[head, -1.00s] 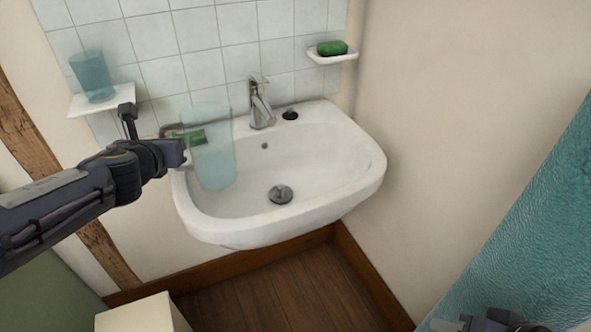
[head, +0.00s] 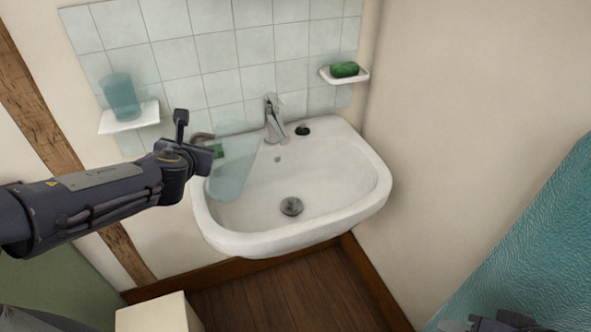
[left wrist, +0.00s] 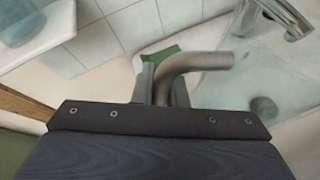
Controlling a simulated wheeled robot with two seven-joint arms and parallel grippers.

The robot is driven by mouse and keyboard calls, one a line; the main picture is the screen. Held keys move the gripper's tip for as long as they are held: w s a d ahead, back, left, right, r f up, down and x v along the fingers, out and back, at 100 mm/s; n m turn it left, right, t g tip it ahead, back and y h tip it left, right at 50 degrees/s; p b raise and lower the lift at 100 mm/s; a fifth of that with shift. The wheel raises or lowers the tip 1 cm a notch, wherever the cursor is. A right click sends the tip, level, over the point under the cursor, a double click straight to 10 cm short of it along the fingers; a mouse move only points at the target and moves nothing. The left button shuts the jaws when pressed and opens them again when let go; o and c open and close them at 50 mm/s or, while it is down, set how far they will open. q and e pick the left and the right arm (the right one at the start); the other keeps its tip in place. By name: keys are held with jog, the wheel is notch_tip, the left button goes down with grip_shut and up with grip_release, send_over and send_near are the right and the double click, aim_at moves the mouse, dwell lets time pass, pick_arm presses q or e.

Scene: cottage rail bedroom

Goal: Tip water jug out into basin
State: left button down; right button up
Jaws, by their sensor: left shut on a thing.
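The translucent blue water jug (head: 232,168) is over the left side of the white basin (head: 340,222), tilted with its upper end leaning right. My left gripper (head: 213,152) is shut on the jug's handle at the left. The left wrist view shows the bent, dull metallic handle (left wrist: 200,63) between the fingers of my left gripper (left wrist: 163,88). The jug's body is faint there, and I cannot make out any water. My right gripper (head: 500,322) shows only partly at the bottom right, and its jaws are not clear.
A chrome tap (head: 273,118) stands at the basin's back, with a drain (head: 291,206) in the bowl. A blue tumbler (head: 121,97) stands on the left shelf (head: 128,118). Green soap (head: 344,69) lies in a right-hand dish (head: 347,80). A textured teal panel (head: 530,235) is at right.

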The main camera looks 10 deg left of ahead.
aim_at(226, 130)
pick_arm(q)
jog(key=d+m+p, duration=0.1)
jog(key=w+d+r+m+y+p, duration=0.1)
jog(key=p, duration=0.1)
jog(key=shift+d+g+p, duration=0.15)
jog(key=shift+g+p, duration=0.15)
jog(key=shift+w+d+y+p, duration=0.15)
jog(key=shift+d+y+p, duration=0.2)
jog(key=shift+d+y, duration=0.05)
jog(key=d+m+y+p, duration=0.1)
jog(key=p, duration=0.1)
jog(key=d+r+m+p, duration=0.1)
jog(key=p, duration=0.1)
jog(key=shift+w+r+m+y, duration=0.2)
jog(key=shift+w+m+y, duration=0.2)
jog(key=shift+w+d+r+m+g+y+p, duration=0.2)
jog(key=shift+d+m+p, duration=0.1)
jog(key=shift+p, duration=0.2)
jog(key=shift+w+d+r+m+g+y+p, duration=0.1)
jog(key=shift+d+m+y+p, duration=0.15)
jog(key=shift+p, duration=0.25)
jog(key=shift+d, duration=0.2)
jog(key=shift+w+d+m+y+p, duration=0.25)
jog(key=shift+d+m+y+p, duration=0.2)
jog(key=shift+d+m, duration=0.15)
